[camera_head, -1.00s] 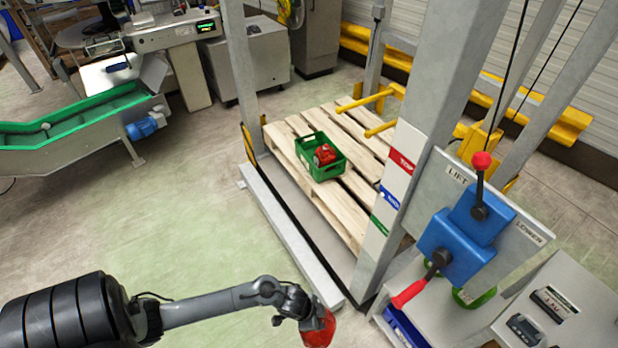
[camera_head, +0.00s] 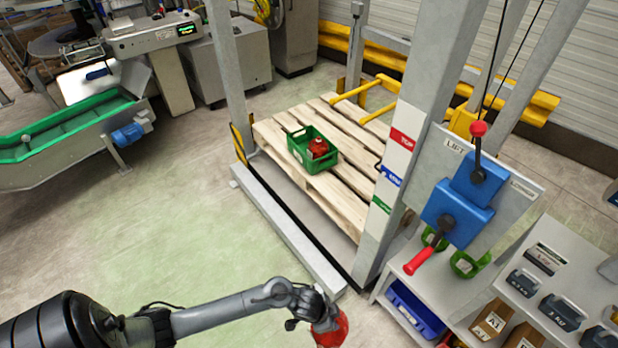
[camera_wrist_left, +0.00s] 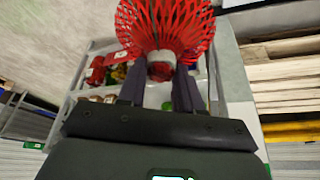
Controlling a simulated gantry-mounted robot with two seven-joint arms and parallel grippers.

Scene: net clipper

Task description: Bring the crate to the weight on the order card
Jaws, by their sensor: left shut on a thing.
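The green crate (camera_head: 296,158) stands on a wooden pallet (camera_head: 345,205) inside the lift frame, with a red bundle (camera_head: 318,147) in it. My left gripper (camera_head: 316,316) is at the bottom of the head view, in front of the lift and well apart from the crate. It is shut on a red net bag (camera_head: 331,332). In the left wrist view, my left gripper's fingers (camera_wrist_left: 160,82) close at the bag's pale gathered neck (camera_wrist_left: 160,60), and its red mesh (camera_wrist_left: 165,22) fans out beyond. I cannot make out an order card. My right gripper is not in view.
A scale (camera_head: 155,35) with a lit green display stands at the back left, beside a green conveyor (camera_head: 70,130). Blue lift levers (camera_head: 457,217) are on the right post. Shelves at right hold dark handled blocks (camera_head: 562,312) and a blue bin (camera_head: 415,308). The floor at left is clear.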

